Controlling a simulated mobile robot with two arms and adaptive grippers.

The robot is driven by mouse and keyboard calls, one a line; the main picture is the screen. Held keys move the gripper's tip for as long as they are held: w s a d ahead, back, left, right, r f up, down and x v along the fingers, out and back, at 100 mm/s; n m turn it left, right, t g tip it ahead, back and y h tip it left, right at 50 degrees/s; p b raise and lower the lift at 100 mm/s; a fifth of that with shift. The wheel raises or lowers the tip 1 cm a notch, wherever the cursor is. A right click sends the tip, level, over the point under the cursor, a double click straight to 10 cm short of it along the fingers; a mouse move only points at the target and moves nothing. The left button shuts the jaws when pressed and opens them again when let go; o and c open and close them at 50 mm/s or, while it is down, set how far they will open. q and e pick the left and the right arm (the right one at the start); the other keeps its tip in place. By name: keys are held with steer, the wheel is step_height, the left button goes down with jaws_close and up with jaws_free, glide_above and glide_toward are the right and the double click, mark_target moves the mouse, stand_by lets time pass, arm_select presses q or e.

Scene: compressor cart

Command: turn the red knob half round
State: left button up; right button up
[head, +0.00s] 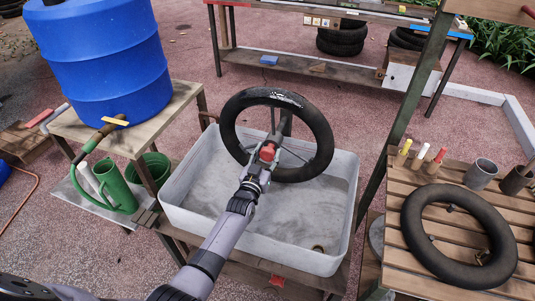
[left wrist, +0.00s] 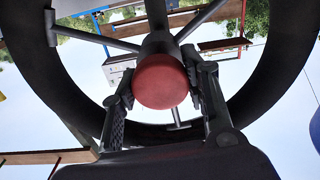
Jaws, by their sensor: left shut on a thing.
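The red knob (head: 267,152) sits at the hub of a black wheel (head: 317,122) that stands upright over a grey basin. In the left wrist view the knob (left wrist: 160,80) is round and faces the camera, with the wheel's spokes behind it. My left gripper (head: 262,163) reaches up from below and is shut on the knob. In the left wrist view its two fingers (left wrist: 164,88) lie on either side of the knob. The head view hides most of the grip. My right gripper is not in view.
The grey basin (head: 184,190) lies under the wheel and my left arm. A blue barrel (head: 105,60) stands on a wooden table at left, near green watering cans (head: 116,185). A slatted table at right holds a black tyre (head: 415,235). A post (head: 405,100) rises right of the basin.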

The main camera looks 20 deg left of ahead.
arm_select(q)
steer(key=shift+f+m, duration=0.15)
steer(key=shift+m, duration=0.15)
steer(key=o, duration=1.2)
steer(key=s, duration=0.7)
steer(key=shift+s+a, duration=0.15)
steer(key=shift+s, duration=0.1)
steer(key=shift+r, duration=0.2)
